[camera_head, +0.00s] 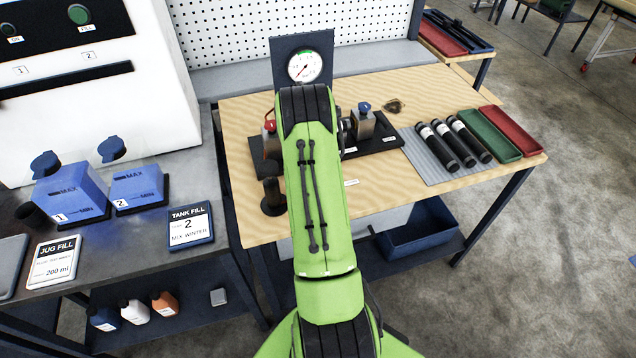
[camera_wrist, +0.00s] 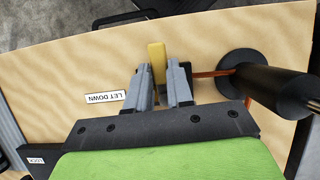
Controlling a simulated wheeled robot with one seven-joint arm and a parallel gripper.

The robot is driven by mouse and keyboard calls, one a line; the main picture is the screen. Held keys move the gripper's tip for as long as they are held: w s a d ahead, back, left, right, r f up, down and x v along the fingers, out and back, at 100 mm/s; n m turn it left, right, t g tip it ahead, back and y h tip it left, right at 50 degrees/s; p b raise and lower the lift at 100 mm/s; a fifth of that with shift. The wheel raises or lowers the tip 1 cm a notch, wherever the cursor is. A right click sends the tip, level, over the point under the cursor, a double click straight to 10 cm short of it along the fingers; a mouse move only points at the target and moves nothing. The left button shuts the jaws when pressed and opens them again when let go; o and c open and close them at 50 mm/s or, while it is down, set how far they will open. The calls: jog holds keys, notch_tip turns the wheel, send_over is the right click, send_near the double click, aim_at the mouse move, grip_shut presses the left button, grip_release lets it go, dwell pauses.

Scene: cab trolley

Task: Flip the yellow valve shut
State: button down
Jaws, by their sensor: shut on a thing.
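The yellow valve's handle (camera_wrist: 157,62) shows in the wrist view as a short yellow bar standing out past my fingertips. My gripper (camera_wrist: 158,76) is shut on it, with one grey finger on each side. The valve's body is hidden behind the fingers and the wrist. In the head view my green arm covers both the gripper and the yellow valve.
A black cylinder on a round base (camera_wrist: 243,70) stands close right of my fingers, with an orange-brown rod (camera_wrist: 207,73) between. On the wooden bench (camera_head: 400,195) are a gauge (camera_head: 305,66), a red-capped fitting (camera_head: 270,127) and a blue-capped fitting (camera_head: 363,122).

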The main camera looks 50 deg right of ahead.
jog(key=shift+w+m, duration=0.1)
jog(key=shift+m, duration=0.2)
jog(key=c, duration=1)
grip_release()
jog(key=p+v, duration=0.3)
jog(key=v, duration=1.2)
jog(key=shift+r, duration=0.4)
jog(key=shift+d, duration=0.1)
